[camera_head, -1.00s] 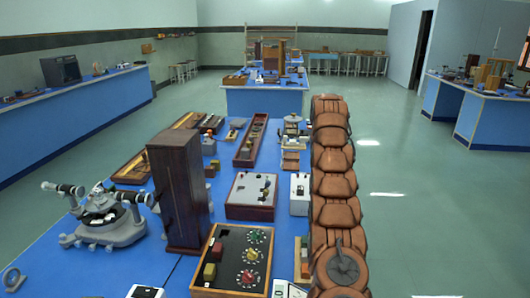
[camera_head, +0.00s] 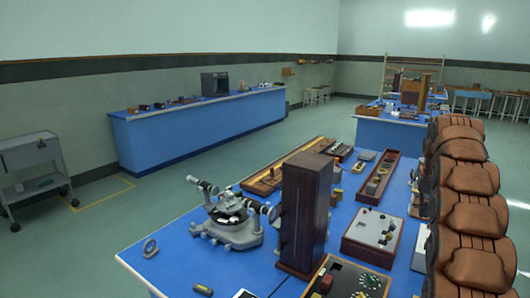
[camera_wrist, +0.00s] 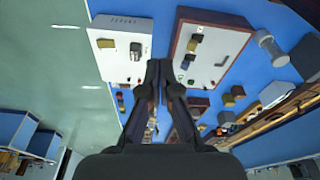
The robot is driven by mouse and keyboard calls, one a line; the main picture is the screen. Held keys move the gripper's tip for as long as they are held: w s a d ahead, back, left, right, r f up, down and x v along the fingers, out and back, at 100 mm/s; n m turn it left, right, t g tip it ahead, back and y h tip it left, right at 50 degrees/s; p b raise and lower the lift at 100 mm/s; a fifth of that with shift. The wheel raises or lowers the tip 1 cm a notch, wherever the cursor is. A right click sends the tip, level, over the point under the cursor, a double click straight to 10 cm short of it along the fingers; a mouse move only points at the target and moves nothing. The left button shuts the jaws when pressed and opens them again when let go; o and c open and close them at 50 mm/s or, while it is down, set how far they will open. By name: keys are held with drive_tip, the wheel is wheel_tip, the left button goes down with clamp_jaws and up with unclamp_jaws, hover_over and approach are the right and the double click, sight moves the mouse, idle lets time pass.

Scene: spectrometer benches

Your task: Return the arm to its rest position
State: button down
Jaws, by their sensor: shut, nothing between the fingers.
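My gripper (camera_wrist: 159,68) shows in the wrist view with its two dark fingers together and nothing held. It is over the blue bench, with its fingertips between a white box (camera_wrist: 118,62) and a wood-sided box with a pale top panel (camera_wrist: 217,48). I cannot tell how high it is above them. In the head view, my brown segmented arm stretches up the right side, beside the bench, and the gripper itself is not visible there.
On the blue bench (camera_head: 180,248) stand a tall dark wooden cabinet (camera_head: 306,212), a grey spectrometer (camera_head: 230,222), a wood-sided box (camera_head: 371,235) and a long wooden tray (camera_head: 377,178). A grey cart (camera_head: 33,165) stands at the left. Open floor (camera_head: 120,225) lies between.

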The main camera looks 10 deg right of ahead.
drive_tip(key=s+a+r+n+g+y, duration=0.1)
drive_tip(key=s+a+n, duration=0.1)
drive_tip(key=s+a, duration=0.8)
drive_tip(key=s+a+n+g, duration=0.1)
drive_tip(key=s+a, duration=0.4)
drive_tip(key=a, duration=0.9)
drive_tip(key=s+a+f+n, duration=0.1)
drive_tip(key=s+a+f, duration=0.2)
drive_tip(key=s, duration=0.6)
drive_tip(key=s+a+f+n+g, duration=0.1)
drive_tip(key=s+a+f, duration=0.2)
drive_tip(key=s, duration=0.6)
drive_tip(key=s+a+f+n, duration=0.1)
drive_tip(key=s+a+f, duration=0.2)
drive_tip(key=s+a, duration=0.3)
drive_tip(key=s, duration=0.4)
drive_tip(key=shift+g, duration=0.3)
